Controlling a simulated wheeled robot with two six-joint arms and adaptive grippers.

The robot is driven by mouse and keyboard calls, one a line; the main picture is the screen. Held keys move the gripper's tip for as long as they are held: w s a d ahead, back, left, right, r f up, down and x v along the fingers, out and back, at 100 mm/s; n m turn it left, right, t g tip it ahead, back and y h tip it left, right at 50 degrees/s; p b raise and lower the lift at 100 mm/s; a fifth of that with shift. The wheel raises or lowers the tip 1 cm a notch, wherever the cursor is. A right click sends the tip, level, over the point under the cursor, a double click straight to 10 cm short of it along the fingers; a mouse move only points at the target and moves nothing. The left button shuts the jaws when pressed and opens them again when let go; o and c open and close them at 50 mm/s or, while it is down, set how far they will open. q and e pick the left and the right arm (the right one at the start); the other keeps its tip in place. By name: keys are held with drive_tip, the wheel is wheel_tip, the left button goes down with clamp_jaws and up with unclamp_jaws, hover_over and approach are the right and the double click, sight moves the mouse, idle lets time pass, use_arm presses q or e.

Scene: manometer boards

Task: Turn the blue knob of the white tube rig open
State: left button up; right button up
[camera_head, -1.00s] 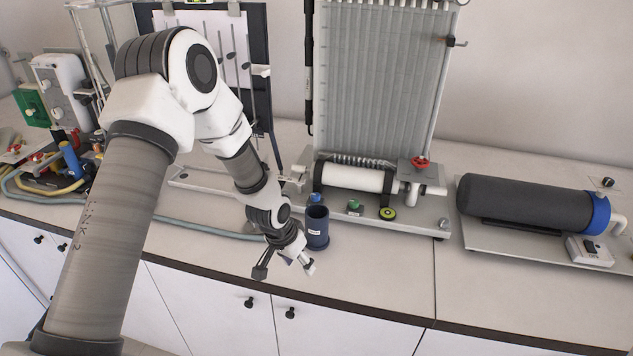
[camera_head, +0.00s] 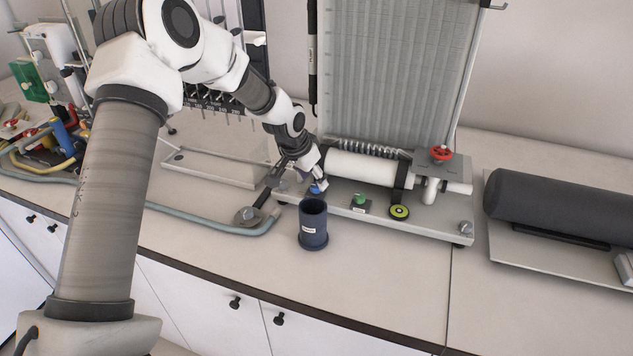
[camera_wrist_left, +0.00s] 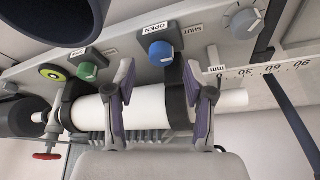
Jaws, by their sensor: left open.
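The white tube rig shows a white horizontal tube (camera_head: 365,170) on a grey base below a tall ribbed panel (camera_head: 390,75). Its blue knob (camera_head: 318,187) is at the left end of the base, partly hidden by my left gripper (camera_head: 299,186). In the left wrist view the blue knob (camera_wrist_left: 161,53) sits near labels reading OPEN and SHUT; I cannot tell its pointer direction. My left gripper (camera_wrist_left: 158,66) is open there, its fingers on either side of the knob in the picture, with no clear contact. My right gripper is out of view.
A dark blue cup (camera_head: 313,224) stands just in front of the knob. A green knob (camera_head: 359,201), a yellow-black disc (camera_head: 399,212) and a red valve wheel (camera_head: 440,153) are to its right. A grey hose (camera_head: 190,218) lies left.

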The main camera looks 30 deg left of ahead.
sight(316, 188)
use_arm(q)
drive_tip(key=x, duration=0.3)
drive_tip(key=shift+a, duration=0.2)
drive_tip(key=shift+d+r, duration=0.1)
clamp_jaws()
drive_tip(key=shift+s, duration=0.1)
